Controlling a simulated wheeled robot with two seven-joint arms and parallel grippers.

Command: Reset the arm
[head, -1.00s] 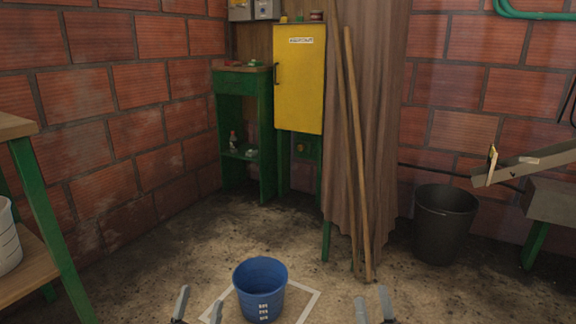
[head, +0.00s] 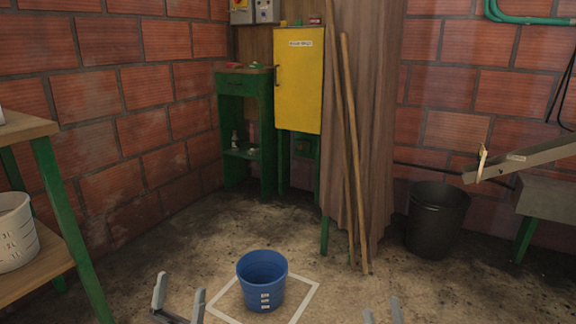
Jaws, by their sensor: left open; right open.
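My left gripper (head: 178,296) is at the bottom of the head view, left of the blue bucket. Its two grey fingers are spread apart with nothing between them. My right gripper (head: 383,312) is at the bottom edge, right of the bucket, with its fingers apart and empty. Only its fingertips show. The blue bucket (head: 262,280) stands upright on the floor inside a white square outline (head: 301,307). Neither gripper visibly touches it. The rest of both arms is out of view.
A wooden shelf with green legs (head: 66,230) at the left holds a white bucket (head: 15,235). A yellow cabinet (head: 299,90) and green stand (head: 245,130) are at the back. Wooden poles (head: 352,160) lean nearby.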

